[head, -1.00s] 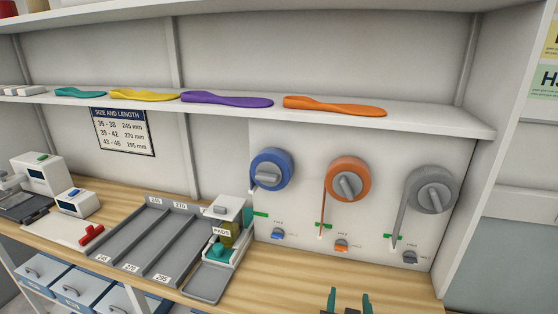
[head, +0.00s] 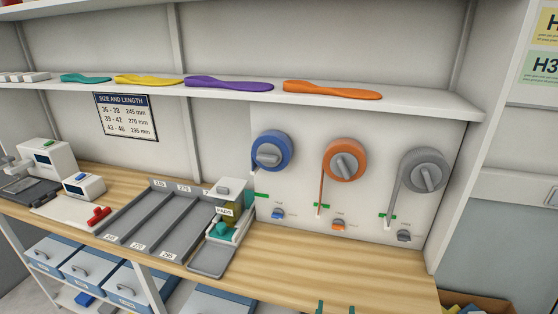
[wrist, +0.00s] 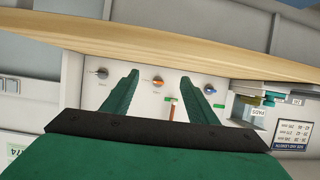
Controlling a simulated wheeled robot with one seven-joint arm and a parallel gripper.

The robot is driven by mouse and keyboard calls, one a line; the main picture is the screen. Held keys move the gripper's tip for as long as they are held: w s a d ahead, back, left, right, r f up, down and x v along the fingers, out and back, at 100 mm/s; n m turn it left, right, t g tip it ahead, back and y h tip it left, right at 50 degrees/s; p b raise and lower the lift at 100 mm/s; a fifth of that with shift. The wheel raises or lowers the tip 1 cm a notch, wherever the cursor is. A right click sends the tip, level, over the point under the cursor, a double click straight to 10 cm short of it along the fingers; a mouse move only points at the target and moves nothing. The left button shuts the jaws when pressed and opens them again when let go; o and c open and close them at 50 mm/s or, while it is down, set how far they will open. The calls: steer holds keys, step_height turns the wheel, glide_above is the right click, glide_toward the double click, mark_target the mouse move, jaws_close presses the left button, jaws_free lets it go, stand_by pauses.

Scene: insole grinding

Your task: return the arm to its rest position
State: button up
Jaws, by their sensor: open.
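My gripper (head: 335,307) shows only as two green fingertips at the bottom edge of the head view, in front of the wooden bench. The wrist view shows the gripper (wrist: 160,77) open, its two green fingers apart with nothing between them. Beyond the fingers, the wrist view shows the white panel (wrist: 140,100) upside down, with its small knobs. The rest of my arm is out of the head view.
The wooden bench (head: 330,270) is clear in front of the panel (head: 300,140) with blue, orange and grey reels. A grey sorting tray (head: 150,235) and pad dispenser (head: 222,215) stand left. Several insoles lie on the shelf (head: 430,103) above.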

steer(key=s+a+f+n+y, duration=0.1)
steer(key=s+a+f, duration=0.35)
steer(key=s, duration=0.25)
steer(key=s+a+f+n+y, duration=0.1)
steer(key=s+a+f, duration=0.3)
steer(key=s+f, duration=0.3)
steer(key=s+a+r+t, duration=0.1)
steer(key=s+a, duration=0.1)
steer(key=s, duration=0.7)
steer(key=s+a+r+t+y, duration=0.1)
steer(key=s+a, duration=0.2)
steer(key=s, duration=0.6)
steer(key=shift+s+a+r+n, duration=0.25)
steer(key=shift+a+r+n, duration=0.05)
steer(key=shift+a+r, duration=0.05)
